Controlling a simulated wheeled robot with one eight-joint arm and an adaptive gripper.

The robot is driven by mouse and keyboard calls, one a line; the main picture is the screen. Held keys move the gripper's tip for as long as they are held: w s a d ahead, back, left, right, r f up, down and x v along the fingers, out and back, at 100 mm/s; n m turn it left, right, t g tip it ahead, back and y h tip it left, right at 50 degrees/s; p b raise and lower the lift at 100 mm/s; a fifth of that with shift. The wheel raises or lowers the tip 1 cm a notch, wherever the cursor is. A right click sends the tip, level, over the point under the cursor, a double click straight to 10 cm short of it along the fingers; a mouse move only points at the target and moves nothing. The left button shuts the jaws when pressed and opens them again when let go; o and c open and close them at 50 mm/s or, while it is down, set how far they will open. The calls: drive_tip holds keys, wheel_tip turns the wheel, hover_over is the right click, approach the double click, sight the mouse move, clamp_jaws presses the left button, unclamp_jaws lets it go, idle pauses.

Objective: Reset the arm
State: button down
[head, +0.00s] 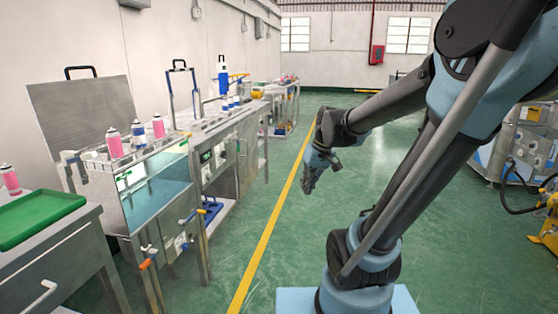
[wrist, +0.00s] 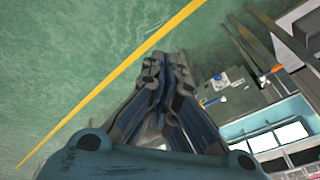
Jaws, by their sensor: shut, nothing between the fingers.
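My gripper (head: 311,184) hangs over the open floor in the head view, to the right of the yellow floor line and apart from the benches. In the wrist view my gripper (wrist: 166,62) has its two fingers together, with nothing between them. My arm is bent, with the gripper hanging low in front of my base.
A steel water-bath bench (head: 150,210) with pink cans (head: 114,143) and further benches stand along the left wall. A green tray (head: 38,217) lies on a table at the near left. Machinery (head: 527,143) stands at the right. The green floor between is clear.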

drive_tip(key=s+d+f+m+h, duration=0.1)
drive_tip(key=s+d+f+m, duration=0.1)
drive_tip(key=s+d+f, duration=0.2)
drive_tip(key=s+d+f+m+h, duration=0.1)
drive_tip(key=s+d, duration=0.4)
drive_tip(key=s, duration=0.5)
wheel_tip(320, 180, down, 3)
drive_tip(key=shift+s+d+r+m+h, duration=0.1)
drive_tip(key=shift+s+d+m+h, duration=0.15)
drive_tip(key=shift+m+h, duration=0.2)
drive_tip(key=shift+a, duration=0.1)
